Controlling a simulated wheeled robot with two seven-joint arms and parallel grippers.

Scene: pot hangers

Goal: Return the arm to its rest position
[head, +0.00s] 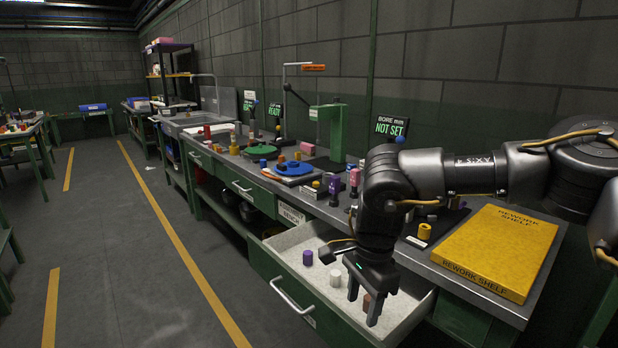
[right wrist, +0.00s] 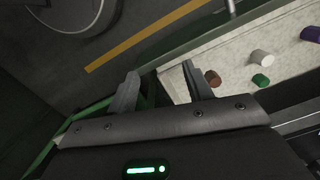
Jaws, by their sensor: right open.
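My right gripper (head: 362,303) is open and empty, pointing down over the front right part of an open drawer (head: 290,237). In the right wrist view my right gripper (right wrist: 160,88) shows its two fingers apart with nothing between them. In the drawer are a purple piece (head: 307,258), a white piece (head: 335,278) and a brown piece (head: 367,302). The brown piece lies beside the fingers; it also shows in the right wrist view (right wrist: 212,78). A green piece (right wrist: 261,80) shows there too. My left gripper is out of view.
The workbench (head: 455,262) runs along the wall. A yellow "REWORK SHELF" box (head: 497,250) lies on its right end. Signs, blue and green fixtures and several small coloured pieces crowd the top behind my right arm. The aisle floor (head: 130,260) on the left is clear.

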